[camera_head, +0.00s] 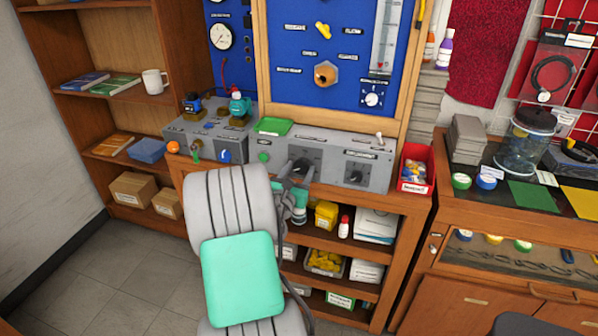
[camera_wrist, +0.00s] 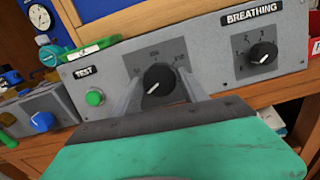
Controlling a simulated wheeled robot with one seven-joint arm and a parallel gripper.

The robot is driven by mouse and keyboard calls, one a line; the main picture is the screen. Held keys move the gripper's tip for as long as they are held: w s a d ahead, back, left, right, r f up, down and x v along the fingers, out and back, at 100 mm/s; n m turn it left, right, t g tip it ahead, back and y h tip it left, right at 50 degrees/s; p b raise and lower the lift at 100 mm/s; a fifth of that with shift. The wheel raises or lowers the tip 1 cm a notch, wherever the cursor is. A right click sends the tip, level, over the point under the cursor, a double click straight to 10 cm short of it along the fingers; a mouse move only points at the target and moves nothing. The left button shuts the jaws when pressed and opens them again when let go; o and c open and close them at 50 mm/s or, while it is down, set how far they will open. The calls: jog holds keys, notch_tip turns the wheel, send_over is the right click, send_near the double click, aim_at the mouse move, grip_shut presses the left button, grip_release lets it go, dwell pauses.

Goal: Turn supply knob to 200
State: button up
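A black round knob (camera_wrist: 158,80) sits on a dark square dial plate on the grey panel box, right of the TEST button. I take it as the supply knob; its name label is not readable. Its white mark points to the lower left, and the dial numbers are too small to read surely. My gripper (camera_wrist: 158,84) is open, with one finger on each side of the knob; I cannot tell whether they touch it. In the head view my gripper (camera_head: 296,178) is at the front of the panel and partly hides the knob.
A BREATHING knob (camera_wrist: 263,53) is to the right, and a green TEST button (camera_wrist: 95,97) to the left. A green object (camera_head: 273,126) lies on the panel box (camera_head: 375,172). A red bin (camera_head: 416,170) stands at its right end. Open shelves are below.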

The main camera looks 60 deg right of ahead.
jog(key=c, duration=0.9)
jog(key=shift+c, duration=0.2)
